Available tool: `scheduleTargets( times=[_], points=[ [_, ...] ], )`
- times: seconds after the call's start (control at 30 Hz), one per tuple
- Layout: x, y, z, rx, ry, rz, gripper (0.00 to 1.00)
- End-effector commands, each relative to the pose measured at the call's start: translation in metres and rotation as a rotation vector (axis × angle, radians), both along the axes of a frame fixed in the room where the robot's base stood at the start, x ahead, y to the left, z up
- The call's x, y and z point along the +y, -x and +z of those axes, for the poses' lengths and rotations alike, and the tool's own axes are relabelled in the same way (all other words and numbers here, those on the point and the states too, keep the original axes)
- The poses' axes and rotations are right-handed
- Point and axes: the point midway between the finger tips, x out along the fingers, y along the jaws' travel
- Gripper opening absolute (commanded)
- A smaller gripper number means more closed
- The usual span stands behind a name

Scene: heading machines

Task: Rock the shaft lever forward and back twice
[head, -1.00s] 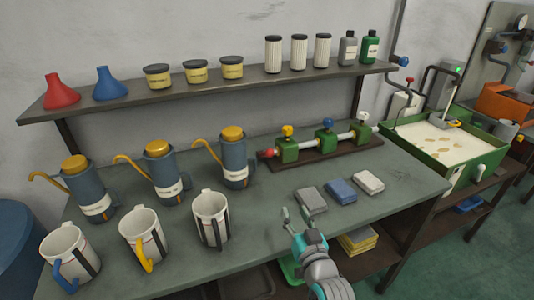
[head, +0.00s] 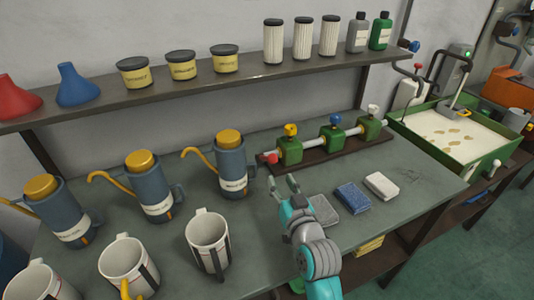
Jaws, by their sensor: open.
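A shaft assembly sits at the back of the bench, with a pale shaft (head: 312,143) running through three green blocks on a dark base. The blocks carry a yellow knob (head: 291,130), a blue knob (head: 335,119) and a white knob (head: 373,109). A red knob (head: 271,159) is at the shaft's left end. I cannot tell which of these is the shaft lever. My gripper (head: 283,185) is open and empty, in front of the red knob and apart from it.
Grey, blue and white sponge-like blocks (head: 352,197) lie just right of my gripper. Blue-grey oil cans (head: 231,168) and white mugs (head: 207,243) stand to the left. A shelf (head: 210,85) with jars and bottles hangs above. A green tray (head: 440,165) stands at right.

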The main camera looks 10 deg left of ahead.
Motion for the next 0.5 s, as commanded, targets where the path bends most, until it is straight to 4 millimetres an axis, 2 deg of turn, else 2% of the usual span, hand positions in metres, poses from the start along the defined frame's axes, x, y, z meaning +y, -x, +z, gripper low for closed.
scheduleTargets(
  times=[0.17, 0.5],
  points=[
    [0.006, -0.012, 0.0, 0.0, 0.0, 0.0, 0.43],
    [0.033, -0.064, 0.0, 0.0, 0.0, 0.0, 0.43]
  ],
)
